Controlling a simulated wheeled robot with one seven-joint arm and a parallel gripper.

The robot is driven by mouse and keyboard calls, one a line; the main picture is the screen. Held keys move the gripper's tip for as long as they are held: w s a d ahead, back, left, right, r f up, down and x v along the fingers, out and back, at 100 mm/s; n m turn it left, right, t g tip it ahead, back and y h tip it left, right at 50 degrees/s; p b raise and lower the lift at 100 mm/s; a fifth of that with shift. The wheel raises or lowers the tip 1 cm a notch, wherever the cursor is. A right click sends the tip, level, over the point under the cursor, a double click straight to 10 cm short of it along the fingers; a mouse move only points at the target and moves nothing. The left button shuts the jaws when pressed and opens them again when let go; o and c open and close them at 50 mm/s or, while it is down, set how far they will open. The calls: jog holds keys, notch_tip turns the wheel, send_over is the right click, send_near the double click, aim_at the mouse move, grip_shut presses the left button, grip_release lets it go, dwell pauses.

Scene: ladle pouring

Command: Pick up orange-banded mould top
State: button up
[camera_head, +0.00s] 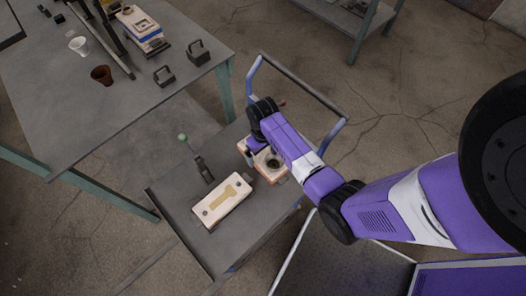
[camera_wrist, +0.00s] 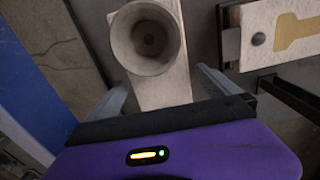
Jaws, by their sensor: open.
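A pale block with an orange-tinted edge and a round funnel-like hole, which looks like the orange-banded mould top (camera_head: 271,166), sits on the grey cart top. It is partly hidden by my arm in the head view. In the wrist view the mould top (camera_wrist: 172,91) shows its grey round cup, and no band can be made out. My gripper (camera_wrist: 160,82) is open, with one finger on each side of the block's near end. Whether the fingers touch it cannot be told. In the head view my gripper (camera_head: 257,146) is mostly hidden behind my wrist.
A pale mould half (camera_head: 222,202) with a yellow key-shaped mark lies beside it on the cart (camera_head: 165,190). A dark clamp (camera_head: 203,170) stands close by.

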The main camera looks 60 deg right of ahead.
aim_at(263, 154)
jog(key=shift+f, duration=0.65)
jog(key=c, duration=2)
jog(key=shift+r, duration=0.1)
notch_tip(263, 154, up, 20)
jog(key=p, duration=0.1)
